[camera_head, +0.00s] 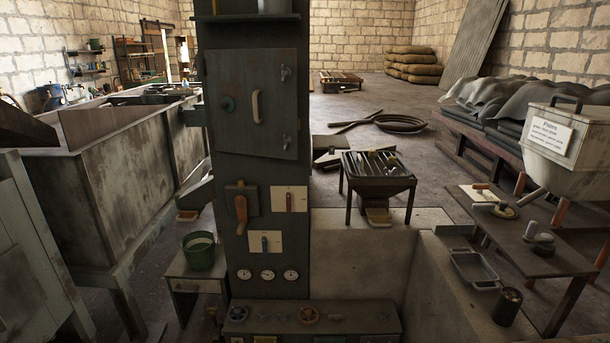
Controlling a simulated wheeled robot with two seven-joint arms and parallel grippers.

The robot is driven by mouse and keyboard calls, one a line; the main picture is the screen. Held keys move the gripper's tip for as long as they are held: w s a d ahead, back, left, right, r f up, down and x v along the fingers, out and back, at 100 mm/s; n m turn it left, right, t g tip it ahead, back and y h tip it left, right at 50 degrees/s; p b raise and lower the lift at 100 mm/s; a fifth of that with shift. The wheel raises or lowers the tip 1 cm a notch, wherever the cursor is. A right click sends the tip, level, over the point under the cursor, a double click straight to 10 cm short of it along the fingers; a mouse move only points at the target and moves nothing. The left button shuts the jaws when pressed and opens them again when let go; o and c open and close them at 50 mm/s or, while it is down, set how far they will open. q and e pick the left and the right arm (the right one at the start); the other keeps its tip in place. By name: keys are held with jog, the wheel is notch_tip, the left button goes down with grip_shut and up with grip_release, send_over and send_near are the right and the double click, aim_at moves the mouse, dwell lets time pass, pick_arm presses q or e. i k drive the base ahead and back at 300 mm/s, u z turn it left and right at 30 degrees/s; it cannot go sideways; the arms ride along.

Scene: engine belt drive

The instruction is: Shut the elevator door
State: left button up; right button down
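The elevator door (230,75) is a dark grey metal panel on the front of the tall dark column (300,200), in the upper middle of the head view. Neither of my grippers shows in this view.
Below the door are an orange lever (240,208), switch plates (289,199) and gauges. A green bucket (198,250) stands on a small table at left. A valve bench (320,323) is at the column's foot. A grill stand (377,177) and low wall (355,255) are right.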

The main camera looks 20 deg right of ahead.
aim_at(266, 109)
jog(key=u, duration=1.1)
jog(key=i, duration=1.55)
jog(key=z, duration=1.05)
jog(key=i, duration=0.85)
jog(key=z, duration=0.8)
